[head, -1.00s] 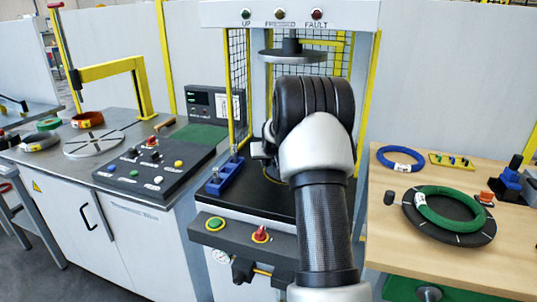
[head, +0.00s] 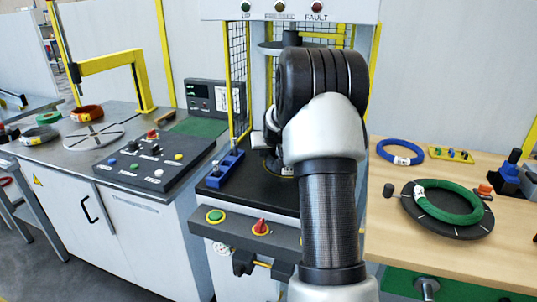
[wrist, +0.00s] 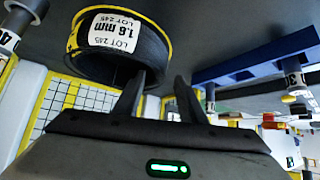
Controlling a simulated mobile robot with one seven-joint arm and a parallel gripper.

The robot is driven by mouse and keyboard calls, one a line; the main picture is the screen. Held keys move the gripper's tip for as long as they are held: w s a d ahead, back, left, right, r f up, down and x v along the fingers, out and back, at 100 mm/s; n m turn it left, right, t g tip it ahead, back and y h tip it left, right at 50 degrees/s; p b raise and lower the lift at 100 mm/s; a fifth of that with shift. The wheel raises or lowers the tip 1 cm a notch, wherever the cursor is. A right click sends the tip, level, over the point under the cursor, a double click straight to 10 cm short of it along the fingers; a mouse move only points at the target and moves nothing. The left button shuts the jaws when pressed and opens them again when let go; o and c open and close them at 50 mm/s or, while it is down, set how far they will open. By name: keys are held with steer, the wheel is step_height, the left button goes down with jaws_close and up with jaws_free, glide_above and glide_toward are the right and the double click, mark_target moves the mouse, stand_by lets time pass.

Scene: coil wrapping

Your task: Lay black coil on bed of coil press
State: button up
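The black coil (wrist: 145,48), with yellow edges and a white label reading LOT 245 and 1.6 mm, is just ahead of my fingers in the wrist view. It appears to rest against the dark press bed (wrist: 215,30), in a view that looks turned over. My gripper (wrist: 162,82) has its two fingers apart. One finger overlaps the coil's edge in the picture and the other is clear of it; I cannot tell contact. In the head view my arm hides the gripper and most of the coil in front of the press bed (head: 225,197).
A blue holder (head: 224,168) stands at the bed's left edge, and the upper platen (head: 275,47) hangs above. A control panel (head: 150,160) is on the left bench. The right table holds a green coil (head: 447,205) on a black disc and a blue coil (head: 399,152).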

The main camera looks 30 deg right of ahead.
steer(key=v, duration=0.7)
steer(key=shift+s+r+p, duration=0.2)
steer(key=shift+r+p, duration=0.1)
steer(key=shift+p, duration=0.05)
steer(key=shift+o, duration=0.2)
steer(key=shift+a, duration=0.1)
stand_by(1.3)
